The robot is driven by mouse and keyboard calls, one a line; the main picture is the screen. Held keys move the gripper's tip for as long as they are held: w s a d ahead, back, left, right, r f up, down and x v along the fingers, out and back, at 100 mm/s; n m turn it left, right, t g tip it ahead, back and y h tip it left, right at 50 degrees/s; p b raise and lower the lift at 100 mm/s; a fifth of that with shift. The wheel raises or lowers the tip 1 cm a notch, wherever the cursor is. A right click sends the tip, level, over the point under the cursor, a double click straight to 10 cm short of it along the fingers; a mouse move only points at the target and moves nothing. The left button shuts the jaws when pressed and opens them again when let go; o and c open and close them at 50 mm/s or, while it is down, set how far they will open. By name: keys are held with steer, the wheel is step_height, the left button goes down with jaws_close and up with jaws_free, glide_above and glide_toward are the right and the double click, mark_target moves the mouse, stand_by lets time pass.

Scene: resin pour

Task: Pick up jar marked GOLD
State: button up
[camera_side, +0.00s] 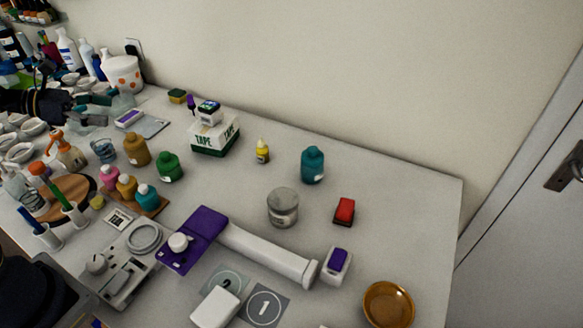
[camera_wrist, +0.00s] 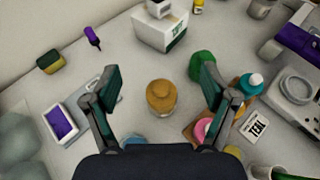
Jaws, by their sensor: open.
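A gold-brown jar (camera_wrist: 161,98) stands upright in the middle of the wrist view. In the side view the gold-brown jar (camera_side: 136,149) stands left of the green jar (camera_side: 169,167). I cannot read a GOLD marking on it. My gripper (camera_wrist: 160,75) is open, with its teal-padded fingers on either side of the jar in the wrist view. They look apart from it, and their height above the table is unclear. A smaller gold-coloured jar (camera_side: 126,187) stands on a wooden tray beside pink and teal ones.
The green jar (camera_wrist: 202,66) is near the right finger in the wrist view. A tape box (camera_wrist: 161,31) stands beyond the jar. A purple pad (camera_wrist: 61,122) lies at the left. A clear blue cup (camera_side: 103,150) stands close to the gold-brown jar. Clutter crowds the side view's left.

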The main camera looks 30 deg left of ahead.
glide_toward(141, 138)
steer(key=shift+w+d+f+n, duration=0.3)
steer(key=shift+w+d+f, duration=0.8)
steer(key=x, duration=0.6)
steer(key=shift+w+d+f, duration=0.1)
steer(key=shift+w+d, duration=0.05)
steer(key=shift+w, duration=0.1)
jaws_close()
